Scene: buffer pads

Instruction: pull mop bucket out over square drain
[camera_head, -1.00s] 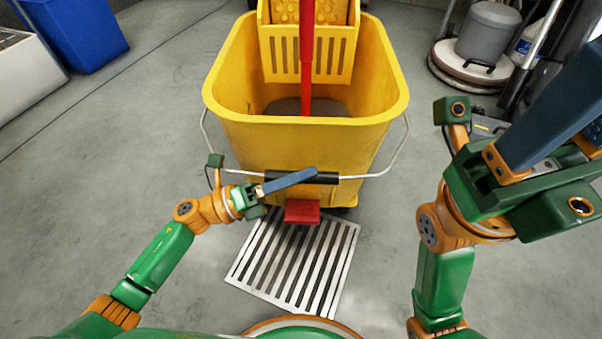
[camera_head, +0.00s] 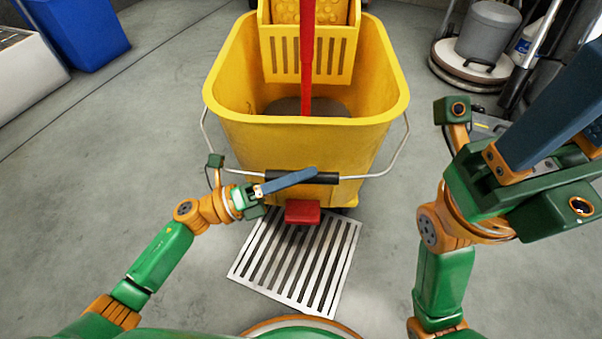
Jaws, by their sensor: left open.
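The yellow mop bucket (camera_head: 300,145) stands upright in the middle, with a wringer and a red mop handle (camera_head: 307,60) in it. Its wire bail hangs at the front with a black grip (camera_head: 325,178). The square drain (camera_head: 295,265) is a slotted metal grate in the floor. The bucket's front and red pedal (camera_head: 302,212) overlap the grate's far edge in the picture. My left gripper (camera_head: 300,178) is open at the black grip, its blue finger crossing the grip's left part; contact is unclear. My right gripper (camera_head: 562,100) is raised at the right, away from the bucket, its fingertips cut off.
A blue bin (camera_head: 80,30) and a white box-like unit (camera_head: 25,75) stand at the far left. A grey floor machine (camera_head: 487,45) stands at the back right. The floor left of the bucket is clear.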

